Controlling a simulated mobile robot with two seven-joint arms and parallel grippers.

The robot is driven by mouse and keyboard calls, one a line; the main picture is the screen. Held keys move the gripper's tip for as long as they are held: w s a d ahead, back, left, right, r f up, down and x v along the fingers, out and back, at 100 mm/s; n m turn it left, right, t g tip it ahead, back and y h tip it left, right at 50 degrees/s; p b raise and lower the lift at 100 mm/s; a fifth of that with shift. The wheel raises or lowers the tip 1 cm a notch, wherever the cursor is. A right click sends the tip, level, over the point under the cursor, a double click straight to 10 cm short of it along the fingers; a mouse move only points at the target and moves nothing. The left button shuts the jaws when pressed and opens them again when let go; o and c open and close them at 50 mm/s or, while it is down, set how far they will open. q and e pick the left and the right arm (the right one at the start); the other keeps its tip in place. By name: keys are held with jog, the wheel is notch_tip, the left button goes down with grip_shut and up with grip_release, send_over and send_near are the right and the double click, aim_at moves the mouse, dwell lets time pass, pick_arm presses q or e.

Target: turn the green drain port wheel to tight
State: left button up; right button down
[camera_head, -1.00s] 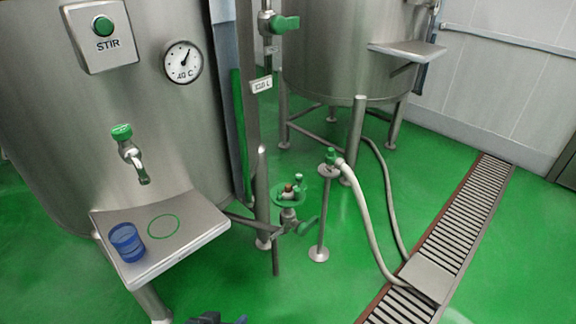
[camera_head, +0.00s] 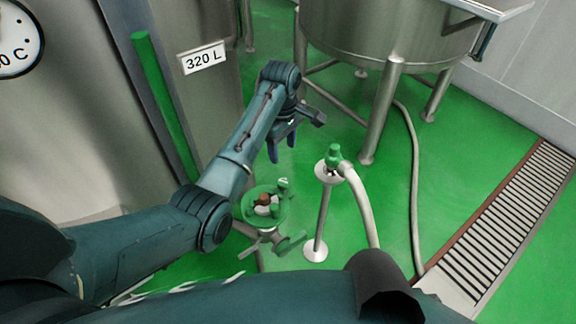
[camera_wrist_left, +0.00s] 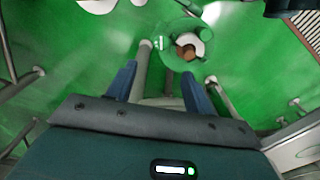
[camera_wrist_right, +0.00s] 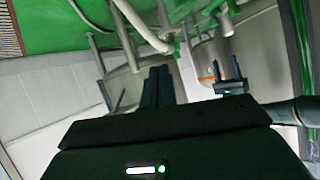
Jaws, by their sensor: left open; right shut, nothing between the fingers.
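The green wheel (camera_head: 245,205) is a round green piece on a low post, with a red-brown cap and white part at its centre. A small green valve stands at its edge, and a green lever (camera_head: 290,243) sticks out below. In the left wrist view the wheel (camera_wrist_left: 168,52) shows just beyond the fingertips. My left gripper (camera_head: 282,150) is open, above the wheel and toward its far side, apart from it. Its fingers (camera_wrist_left: 158,80) hold nothing. My right gripper (camera_wrist_right: 158,72) is shut and empty in the right wrist view. The wheel's tightness cannot be read.
A hose post with a green valve (camera_head: 334,155) and pale hose stands right of the wheel. A steel tank (camera_head: 370,45) is behind it. A floor drain (camera_head: 500,225) runs at right.

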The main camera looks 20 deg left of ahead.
aim_at(283, 182)
pick_arm(q)
notch_tip(283, 182, down, 12)
jog(key=b, duration=0.2)
jog(key=shift+s+r+b, duration=0.15)
jog(key=shift+b, duration=0.15)
jog(key=shift+f, duration=0.5)
pick_arm(e)
jog(key=shift+s+f+m, duration=0.1)
jog(key=shift+f+m, duration=0.2)
jog(key=shift+f, duration=0.45)
pick_arm(q)
jog(key=shift+c, duration=0.4)
jog(key=c, duration=0.9)
pick_arm(e)
jog(key=shift+f, duration=0.15)
